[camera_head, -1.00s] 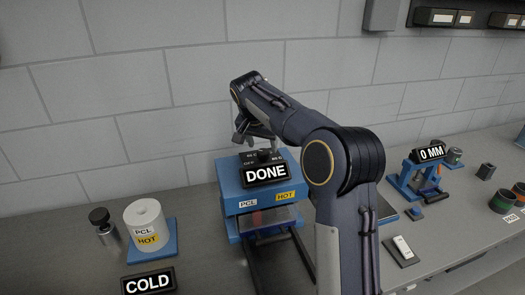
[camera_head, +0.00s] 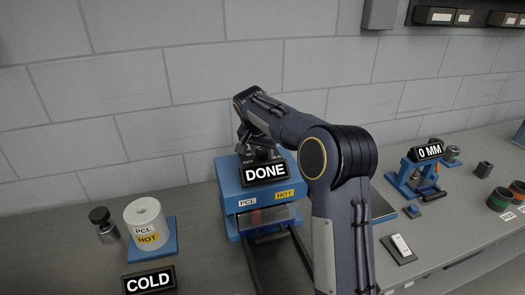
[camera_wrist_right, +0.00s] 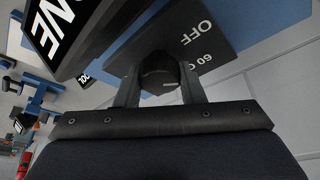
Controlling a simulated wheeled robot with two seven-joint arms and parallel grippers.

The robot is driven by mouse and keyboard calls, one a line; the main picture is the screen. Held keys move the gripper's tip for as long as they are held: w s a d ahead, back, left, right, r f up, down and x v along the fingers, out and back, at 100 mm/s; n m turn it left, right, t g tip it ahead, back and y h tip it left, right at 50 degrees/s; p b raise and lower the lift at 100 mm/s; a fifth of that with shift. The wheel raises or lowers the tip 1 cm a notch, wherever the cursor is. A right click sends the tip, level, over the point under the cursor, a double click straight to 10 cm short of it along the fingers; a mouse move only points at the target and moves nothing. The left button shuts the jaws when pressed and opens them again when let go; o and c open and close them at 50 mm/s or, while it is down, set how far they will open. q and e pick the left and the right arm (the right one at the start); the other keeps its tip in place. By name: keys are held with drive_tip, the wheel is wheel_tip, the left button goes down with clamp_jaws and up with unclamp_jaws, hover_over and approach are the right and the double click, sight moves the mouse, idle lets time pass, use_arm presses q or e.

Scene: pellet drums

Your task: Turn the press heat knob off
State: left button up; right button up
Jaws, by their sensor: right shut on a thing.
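The blue press (camera_head: 230,190) stands on the bench at the centre of the head view, with PCL and HOT labels on its front and a DONE sign (camera_head: 265,172) on top. In the right wrist view the dark round heat knob (camera_wrist_right: 158,72) sits on a dark dial plate (camera_wrist_right: 190,35) marked OFF and 60 C. A pale pointer mark shows on the knob. My right gripper (camera_wrist_right: 158,88) is shut on the knob, one finger on each side. In the head view my right gripper (camera_head: 250,143) is above the press top, partly hidden behind the sign. My left gripper is not in view.
A white PCL HOT drum (camera_head: 145,218) on a blue base and a COLD sign (camera_head: 150,281) are at left, beside a metal cylinder (camera_head: 103,224). A blue 0 MM device (camera_head: 418,172) and a switch plate (camera_head: 399,249) are at right. A wall is behind.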

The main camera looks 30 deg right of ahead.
drive_tip(key=shift+n, duration=0.4)
drive_tip(key=n+t, duration=0.1)
drive_tip(key=n, duration=0.1)
drive_tip(key=shift+n+y, duration=0.3)
drive_tip(key=shift+y, duration=0.1)
drive_tip(key=shift+n+t+y, duration=0.3)
drive_tip(key=shift+n+y, duration=0.4)
drive_tip(key=shift+n, duration=1.3)
drive_tip(key=o, duration=1)
drive_tip(key=v, duration=0.8)
drive_tip(key=shift+d+b, duration=0.1)
drive_tip(key=shift+b, duration=0.3)
